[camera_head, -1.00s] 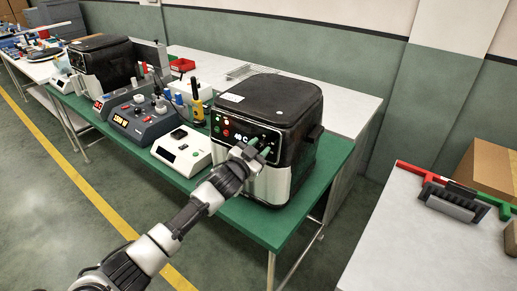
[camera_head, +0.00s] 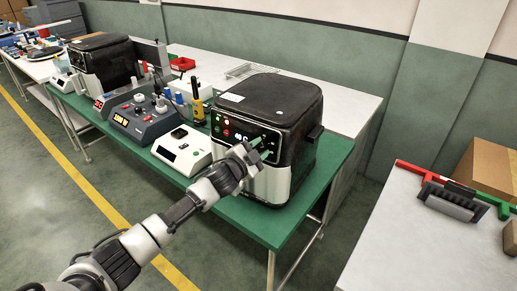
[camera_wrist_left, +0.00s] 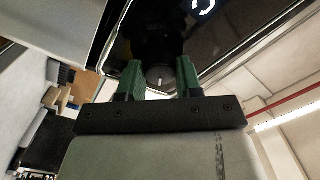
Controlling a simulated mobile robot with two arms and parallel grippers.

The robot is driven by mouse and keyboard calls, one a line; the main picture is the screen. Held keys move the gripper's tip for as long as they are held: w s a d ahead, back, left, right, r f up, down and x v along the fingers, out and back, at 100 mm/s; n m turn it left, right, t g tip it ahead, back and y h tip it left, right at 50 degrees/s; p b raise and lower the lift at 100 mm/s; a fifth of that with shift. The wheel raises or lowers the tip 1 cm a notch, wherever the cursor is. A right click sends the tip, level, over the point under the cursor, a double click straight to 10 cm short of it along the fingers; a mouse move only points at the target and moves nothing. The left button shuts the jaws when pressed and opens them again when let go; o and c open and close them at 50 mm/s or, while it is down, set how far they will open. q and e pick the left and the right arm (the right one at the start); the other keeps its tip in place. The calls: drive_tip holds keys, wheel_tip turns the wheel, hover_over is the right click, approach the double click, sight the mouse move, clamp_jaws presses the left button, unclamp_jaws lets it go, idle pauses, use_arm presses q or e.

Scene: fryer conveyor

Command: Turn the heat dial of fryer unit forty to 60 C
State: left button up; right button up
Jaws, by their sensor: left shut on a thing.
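The near black and silver fryer (camera_head: 268,98) stands on the green bench in the head view. Its dark front panel has lit marks; its readout is partly covered by my arm and I cannot read the number. My left gripper (camera_head: 262,153) is at the right part of this panel. In the left wrist view, the green fingers of my left gripper (camera_wrist_left: 160,80) are on either side of a dark round dial (camera_wrist_left: 160,70) with a pale pointer mark, and are shut on it. A lit character shows above the dial. My right gripper is not in view.
Left of the fryer on the green bench (camera_head: 237,211) are a white scale (camera_head: 182,152), a dark control box (camera_head: 145,120) and a second fryer (camera_head: 101,62). A white table (camera_head: 395,245) with red and green tools stands at right. Floor is clear in front.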

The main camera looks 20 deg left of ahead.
use_arm(q)
drive_tip(key=o, duration=0.9)
drive_tip(key=b+v, duration=0.2)
drive_tip(key=v, duration=0.8)
drive_tip(key=shift+s+a, duration=0.15)
drive_tip(key=shift+s, duration=0.2)
